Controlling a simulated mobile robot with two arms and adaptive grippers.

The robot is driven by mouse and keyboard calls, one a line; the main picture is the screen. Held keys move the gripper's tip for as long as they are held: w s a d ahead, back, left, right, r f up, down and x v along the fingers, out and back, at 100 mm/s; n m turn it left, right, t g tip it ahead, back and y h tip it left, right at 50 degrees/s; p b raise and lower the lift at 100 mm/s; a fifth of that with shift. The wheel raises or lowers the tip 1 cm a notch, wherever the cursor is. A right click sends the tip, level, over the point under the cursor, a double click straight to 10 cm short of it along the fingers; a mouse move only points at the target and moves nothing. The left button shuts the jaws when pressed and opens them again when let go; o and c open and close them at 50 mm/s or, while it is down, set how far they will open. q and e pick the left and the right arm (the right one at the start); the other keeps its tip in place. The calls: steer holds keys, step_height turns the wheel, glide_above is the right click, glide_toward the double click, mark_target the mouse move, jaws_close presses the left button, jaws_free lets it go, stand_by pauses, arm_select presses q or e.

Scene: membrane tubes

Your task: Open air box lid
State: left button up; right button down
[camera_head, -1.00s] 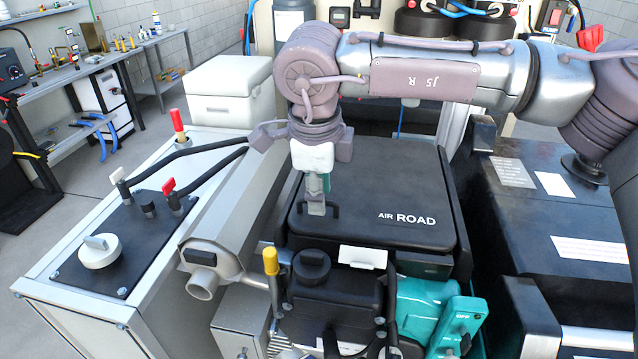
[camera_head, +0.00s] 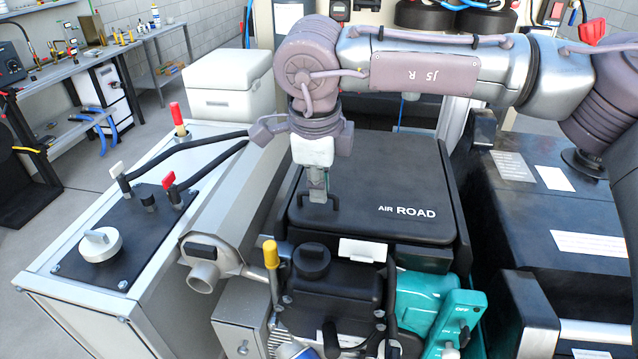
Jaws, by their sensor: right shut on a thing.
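The air box is a black box with a broad flat lid (camera_head: 385,185) marked "AIR ROAD", in the middle of the head view. The lid looks down on the box. A small black handle stands near its left front corner. My right gripper (camera_head: 319,196) reaches down over that corner and is shut on the handle (camera_head: 334,199). The gripper and wrist hide part of the lid's left side. My left gripper is not in view.
A black engine unit with a yellow-topped lever (camera_head: 271,254) and a teal part (camera_head: 430,305) stands in front of the box. A silver cylinder and a grey bench with a white knob (camera_head: 100,244) are at left. A dark cabinet (camera_head: 560,230) is close at right.

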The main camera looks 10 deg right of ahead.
steer(key=w+d+r+p, duration=0.1)
steer(key=w+r+p, duration=0.2)
steer(key=r, duration=0.5)
steer(key=w+d+r+p, duration=0.1)
steer(key=w+r+p, duration=0.2)
steer(key=w+r, duration=0.2)
steer(key=shift+d+r, duration=0.4)
steer(key=shift+r, duration=1.05)
